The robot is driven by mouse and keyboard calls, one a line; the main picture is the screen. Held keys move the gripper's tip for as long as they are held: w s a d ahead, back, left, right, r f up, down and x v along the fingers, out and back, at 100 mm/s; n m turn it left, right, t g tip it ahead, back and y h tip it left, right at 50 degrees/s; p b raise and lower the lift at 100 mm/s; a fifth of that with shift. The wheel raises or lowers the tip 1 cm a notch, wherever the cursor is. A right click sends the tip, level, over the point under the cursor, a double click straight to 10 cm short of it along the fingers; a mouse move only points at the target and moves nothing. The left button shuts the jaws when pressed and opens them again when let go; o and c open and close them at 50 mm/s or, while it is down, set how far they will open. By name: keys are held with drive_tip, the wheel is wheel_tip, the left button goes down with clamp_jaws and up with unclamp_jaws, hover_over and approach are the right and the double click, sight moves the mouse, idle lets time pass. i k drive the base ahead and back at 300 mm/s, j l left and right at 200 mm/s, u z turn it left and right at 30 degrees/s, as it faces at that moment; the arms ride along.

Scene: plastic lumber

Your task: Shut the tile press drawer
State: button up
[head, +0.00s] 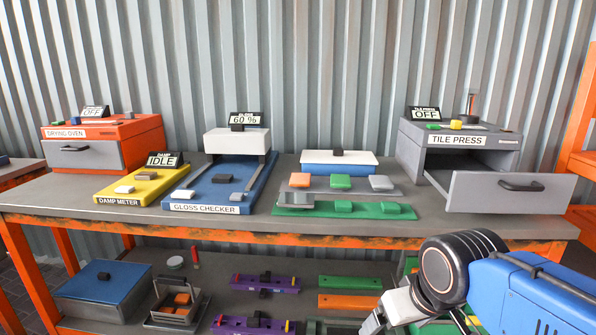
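The tile press (420,141) is a grey box at the right end of the workbench, with a white TILE PRESS label. Its drawer (480,196) is pulled well out toward the front. The drawer front is light grey with a dark bar handle (521,186). The visible part of the drawer's inside looks empty; the rest is hidden behind its front. My blue arm enters at the lower right, below and in front of the drawer, with its wrist at the bottom edge. The fingers of my gripper are out of view, and no part of my arm touches the drawer.
Tiles lie on a grey tray (340,189) and a green tray (365,213) left of the drawer. The gloss checker (215,192), damp meter (137,187) and drying oven (100,148) stand farther left. Below, a shelf holds bars and boxes. An orange rack (583,120) stands at the right.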

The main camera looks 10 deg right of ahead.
sight(464, 192)
drive_tip(key=z, duration=0.35)
drive_tip(key=k+l+z, duration=0.1)
drive_tip(key=z, duration=0.25)
drive_tip(key=l+z, duration=0.15)
drive_tip(key=z, duration=0.25)
drive_tip(key=k+j+z, duration=0.1)
drive_tip(key=k+j, duration=0.05)
drive_tip(key=k, duration=0.1)
